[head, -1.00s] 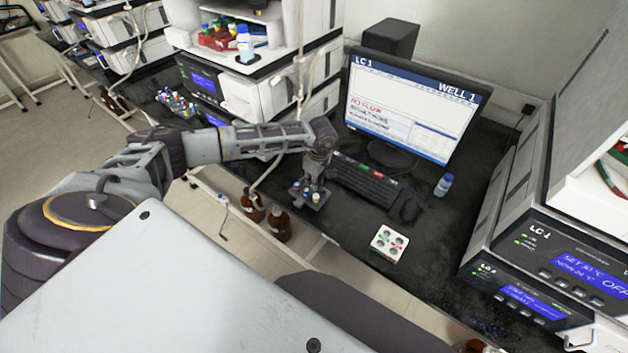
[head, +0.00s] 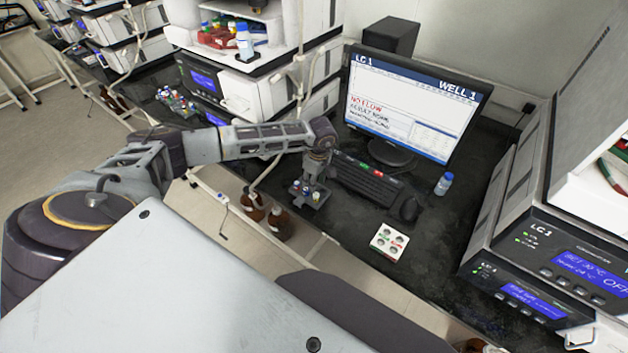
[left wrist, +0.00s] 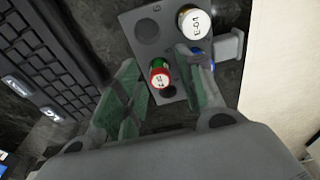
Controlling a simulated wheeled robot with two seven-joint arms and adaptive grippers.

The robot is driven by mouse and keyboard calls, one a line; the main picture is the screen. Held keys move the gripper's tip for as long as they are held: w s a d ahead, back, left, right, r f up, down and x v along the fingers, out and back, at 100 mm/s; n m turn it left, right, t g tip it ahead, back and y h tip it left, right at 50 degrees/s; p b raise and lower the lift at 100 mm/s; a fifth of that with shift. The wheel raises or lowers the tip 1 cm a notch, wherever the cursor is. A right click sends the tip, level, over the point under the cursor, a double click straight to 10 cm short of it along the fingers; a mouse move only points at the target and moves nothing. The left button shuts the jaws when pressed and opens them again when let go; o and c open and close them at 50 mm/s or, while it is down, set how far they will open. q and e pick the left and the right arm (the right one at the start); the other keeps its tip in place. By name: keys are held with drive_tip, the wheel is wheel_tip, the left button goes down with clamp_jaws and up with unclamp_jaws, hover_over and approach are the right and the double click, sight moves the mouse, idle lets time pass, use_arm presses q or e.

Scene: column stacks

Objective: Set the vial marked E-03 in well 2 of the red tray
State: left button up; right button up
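A small dark grey rack (left wrist: 148,32) holds several vials at the bench's front edge; it also shows in the head view (head: 322,203). A white-topped vial with a yellow band (left wrist: 194,22) seems to read E-07. A blue vial (left wrist: 201,54) is mostly hidden by the right finger. My right gripper is out of view.
A white block with several wells and red and green marks (head: 376,246) sits right of the rack. A keyboard (head: 368,182), mouse (head: 409,209) and blue-capped bottle (head: 444,184) stand behind. Brown bottles (head: 277,224) are below the bench edge.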

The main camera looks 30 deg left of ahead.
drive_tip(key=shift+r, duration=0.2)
use_arm(q)
drive_tip(key=shift+r, duration=0.3)
wheel_tip(320, 180, up, 13)
drive_tip(key=d+b, duration=0.1)
drive_tip(key=shift+s+d, duration=0.15)
drive_tip(key=shift+d, duration=0.2)
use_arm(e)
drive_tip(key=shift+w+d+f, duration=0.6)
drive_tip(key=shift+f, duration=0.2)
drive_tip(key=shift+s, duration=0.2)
